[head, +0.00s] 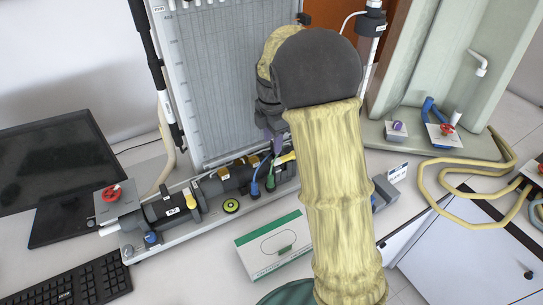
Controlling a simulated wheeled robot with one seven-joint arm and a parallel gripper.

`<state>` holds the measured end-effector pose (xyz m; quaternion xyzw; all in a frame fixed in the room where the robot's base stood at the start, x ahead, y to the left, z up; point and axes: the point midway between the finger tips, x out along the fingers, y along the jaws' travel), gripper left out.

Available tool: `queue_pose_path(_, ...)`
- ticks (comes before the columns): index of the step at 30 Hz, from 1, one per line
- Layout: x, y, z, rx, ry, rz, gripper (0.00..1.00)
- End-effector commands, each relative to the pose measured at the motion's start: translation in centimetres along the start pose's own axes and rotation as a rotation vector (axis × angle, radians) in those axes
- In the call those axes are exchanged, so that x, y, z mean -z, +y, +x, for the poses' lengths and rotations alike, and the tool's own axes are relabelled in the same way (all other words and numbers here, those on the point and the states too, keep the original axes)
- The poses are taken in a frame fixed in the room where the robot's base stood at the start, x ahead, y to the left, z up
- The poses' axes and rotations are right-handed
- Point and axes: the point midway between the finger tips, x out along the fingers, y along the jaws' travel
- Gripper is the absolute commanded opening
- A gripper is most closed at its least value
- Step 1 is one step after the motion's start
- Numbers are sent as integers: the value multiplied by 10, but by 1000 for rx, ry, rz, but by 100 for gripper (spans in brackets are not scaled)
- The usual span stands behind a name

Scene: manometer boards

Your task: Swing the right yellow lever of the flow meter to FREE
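The flow meter (213,188) is a dark horizontal pipe assembly on a pale base in front of the manometer board. Its left yellow lever (190,201) shows clearly near the left end. A second yellow lever (285,159), farther right, shows beside my arm's sleeve; I take it for the right one. Its label and exact setting cannot be read. My gripper (276,143) points down just above and left of this lever, mostly hidden behind my wrist. Whether it touches the lever, and its finger gap, cannot be made out.
The tall manometer board (215,80) stands right behind the pipe. Blue and green plugs stand close to the gripper. A white-green box (272,246) lies in front. A monitor (52,165) and keyboard (70,285) are at left. Yellow hose (450,190) loops at right.

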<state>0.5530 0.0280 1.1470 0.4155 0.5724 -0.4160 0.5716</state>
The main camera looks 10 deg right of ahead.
Motion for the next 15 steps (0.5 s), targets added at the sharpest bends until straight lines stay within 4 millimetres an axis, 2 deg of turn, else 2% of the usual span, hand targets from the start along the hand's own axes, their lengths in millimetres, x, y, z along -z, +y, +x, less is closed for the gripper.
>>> queue_pose_path(9, 0, -1, 55, 4, 0, 0, 40)
queue_pose_path(15, 2, 0, 74, 1, 0, -2, 40)
